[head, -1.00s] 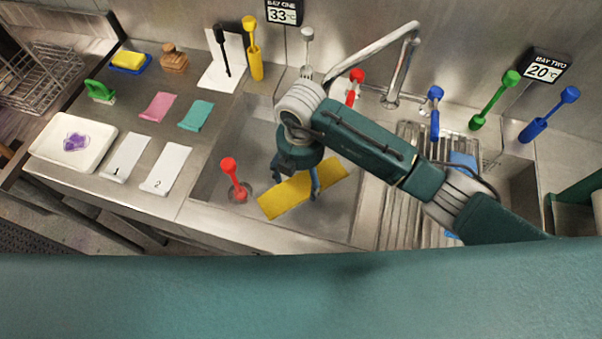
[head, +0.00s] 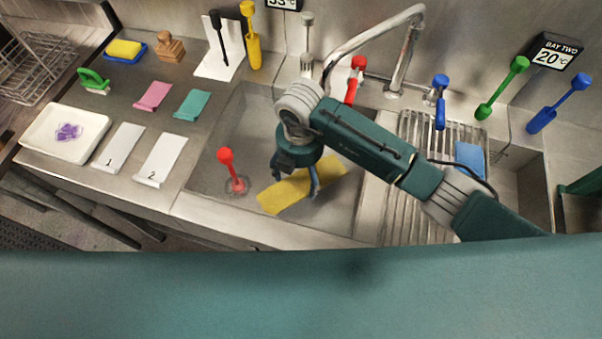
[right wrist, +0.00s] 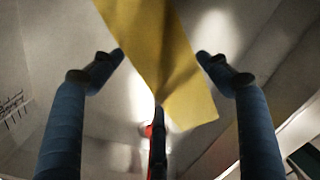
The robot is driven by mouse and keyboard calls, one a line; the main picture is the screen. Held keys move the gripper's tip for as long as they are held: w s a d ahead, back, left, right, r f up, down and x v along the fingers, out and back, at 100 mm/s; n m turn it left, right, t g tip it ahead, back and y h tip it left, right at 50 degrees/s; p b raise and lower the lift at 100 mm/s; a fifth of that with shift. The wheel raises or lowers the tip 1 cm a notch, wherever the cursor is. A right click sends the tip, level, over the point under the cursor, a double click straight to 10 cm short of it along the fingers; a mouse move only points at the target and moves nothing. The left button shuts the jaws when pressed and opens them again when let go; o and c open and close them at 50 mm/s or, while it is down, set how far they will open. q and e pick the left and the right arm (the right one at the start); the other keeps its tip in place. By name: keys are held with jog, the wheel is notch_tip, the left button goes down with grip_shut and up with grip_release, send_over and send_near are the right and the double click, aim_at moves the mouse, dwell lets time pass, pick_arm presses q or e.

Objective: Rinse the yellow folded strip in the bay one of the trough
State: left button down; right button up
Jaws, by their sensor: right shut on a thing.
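The yellow folded strip (head: 283,193) lies slantwise low in bay one of the trough (head: 216,170). Its edges look a little wavy in the head view. My right gripper (head: 297,178) is down inside bay one, shut on the strip. In the right wrist view the strip (right wrist: 165,60) spans between the blue fingers, and the exact contact is hard to see. In the head view my arm hides part of the bay. My left gripper is not in view.
A red-knobbed plug (head: 230,170) stands at the drain left of the strip. The faucet (head: 405,60) rises behind the bay. A ribbed drainboard (head: 405,205) lies to the right. White cards, pink and teal pieces and a tray (head: 35,140) lie on the left counter.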

jog(key=shift+w+a, duration=0.1)
jog(key=shift+w, duration=0.15)
jog(key=shift+s+d+p, duration=0.4)
jog(key=shift+s+p, duration=0.15)
jog(key=shift+s, duration=0.2)
jog(key=shift+w+a+b, duration=0.15)
jog(key=shift+w+b, duration=0.15)
jog(key=shift+w+a, duration=0.25)
jog(key=shift+w, duration=0.2)
jog(key=shift+s, duration=0.1)
jog(key=shift+s+d+r+p, duration=0.1)
jog(key=shift+s+d+p, duration=0.3)
jog(key=shift+s, duration=0.25)
